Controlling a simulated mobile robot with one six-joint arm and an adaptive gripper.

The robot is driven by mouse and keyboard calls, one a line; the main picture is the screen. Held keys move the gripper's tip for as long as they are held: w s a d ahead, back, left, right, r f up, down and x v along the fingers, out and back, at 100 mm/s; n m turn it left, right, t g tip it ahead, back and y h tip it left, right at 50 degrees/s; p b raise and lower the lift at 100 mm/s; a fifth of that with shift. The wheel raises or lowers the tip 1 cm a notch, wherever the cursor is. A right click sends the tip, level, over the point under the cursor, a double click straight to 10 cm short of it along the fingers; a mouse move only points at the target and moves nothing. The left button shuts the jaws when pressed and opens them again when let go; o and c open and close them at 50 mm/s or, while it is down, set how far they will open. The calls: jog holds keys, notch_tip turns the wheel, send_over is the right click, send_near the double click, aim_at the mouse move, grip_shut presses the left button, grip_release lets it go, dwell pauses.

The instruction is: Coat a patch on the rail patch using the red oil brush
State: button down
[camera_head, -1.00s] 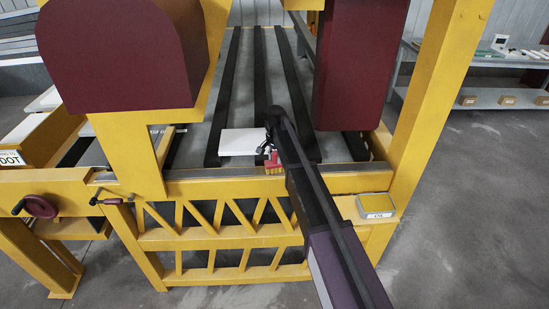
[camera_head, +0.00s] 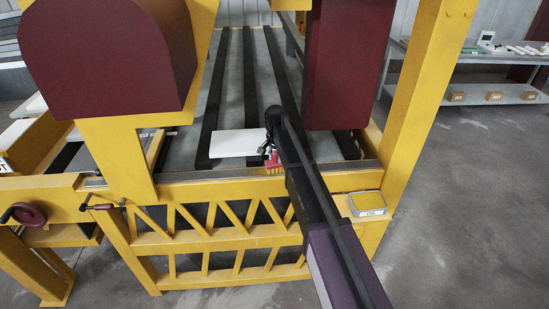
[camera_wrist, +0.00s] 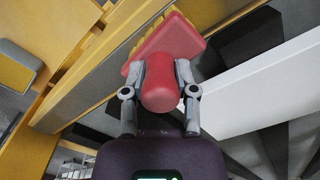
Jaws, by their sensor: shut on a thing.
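My gripper (camera_head: 269,147) is shut on the red oil brush (camera_head: 273,160). In the wrist view, the fingers of my gripper (camera_wrist: 160,75) close around the brush's round red handle (camera_wrist: 160,88). Its wide red head and pale yellow bristles point away from the wrist, over the front rail. The rail (camera_head: 220,180) is a grey strip along the top of the yellow front beam; it also shows in the wrist view (camera_wrist: 75,95). The brush hangs at the rail's back edge; I cannot tell whether the bristles touch it. No separate patch can be made out.
A white board (camera_head: 233,143) lies on dark bars behind the rail, left of my gripper. A yellow-and-grey oil pad box (camera_head: 368,203) sits on the beam's right end. A maroon block (camera_head: 345,65) hangs close right of my arm. A yellow post (camera_head: 425,100) stands further right.

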jog(key=shift+w+d, duration=0.15)
jog(key=shift+d, duration=0.75)
jog(key=shift+w+d, duration=0.1)
jog(key=shift+d, duration=0.8)
jog(key=shift+w+d, duration=0.2)
jog(key=shift+d, duration=0.65)
jog(key=shift+w+d, duration=0.2)
jog(key=shift+d, duration=0.65)
jog(key=shift+d, duration=0.15)
jog(key=shift+w+d, duration=0.15)
jog(key=shift+d, duration=0.65)
jog(key=shift+w+d, duration=0.1)
jog(key=shift+d, duration=0.65)
jog(key=shift+w, duration=0.1)
jog(key=shift+a, duration=0.15)
